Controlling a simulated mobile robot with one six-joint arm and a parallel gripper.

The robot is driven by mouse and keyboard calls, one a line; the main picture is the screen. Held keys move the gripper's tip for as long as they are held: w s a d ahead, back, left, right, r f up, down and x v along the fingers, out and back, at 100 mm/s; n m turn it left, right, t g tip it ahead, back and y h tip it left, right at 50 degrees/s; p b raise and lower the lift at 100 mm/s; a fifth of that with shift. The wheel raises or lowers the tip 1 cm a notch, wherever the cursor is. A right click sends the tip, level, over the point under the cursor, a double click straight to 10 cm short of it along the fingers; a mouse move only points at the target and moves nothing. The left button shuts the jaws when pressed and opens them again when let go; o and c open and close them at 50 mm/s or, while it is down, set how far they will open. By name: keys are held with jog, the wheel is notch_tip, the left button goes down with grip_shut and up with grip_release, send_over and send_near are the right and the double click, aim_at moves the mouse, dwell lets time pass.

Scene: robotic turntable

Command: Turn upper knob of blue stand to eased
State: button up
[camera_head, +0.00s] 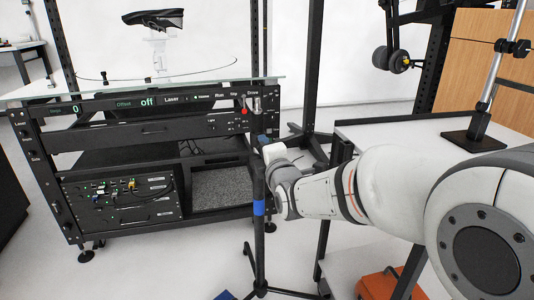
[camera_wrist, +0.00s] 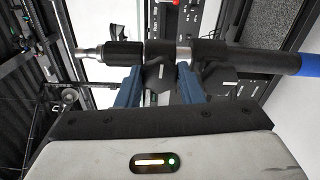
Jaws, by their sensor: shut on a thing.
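The blue stand is a thin black pole with a blue band (camera_head: 259,208) and splayed feet, upright on the floor in the head view. In the wrist view the stand (camera_wrist: 235,55) runs sideways across the top, with its blue band at the right and a silver tip at the left. A dark upper knob (camera_wrist: 157,76) juts from the pole between my two blue fingers. My gripper (camera_wrist: 160,82) is shut on this knob. In the head view my gripper (camera_head: 268,145) is at the pole's upper part and hides the knob. I cannot read the knob's setting.
A black equipment rack (camera_head: 120,150) with a glass top and lit panel stands behind to the left. A grey-topped table (camera_head: 400,135) with a metal post is at the right, close to my arm. An orange case (camera_head: 388,284) lies beneath it.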

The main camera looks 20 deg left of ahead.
jog(key=shift+w+d+n, duration=0.1)
jog(key=shift+n, duration=0.3)
jog(key=o, duration=1)
jog(key=p+v, duration=0.2)
jog(key=v, duration=0.5)
jog(key=shift+s+d, duration=0.2)
jog(key=shift+s, duration=0.15)
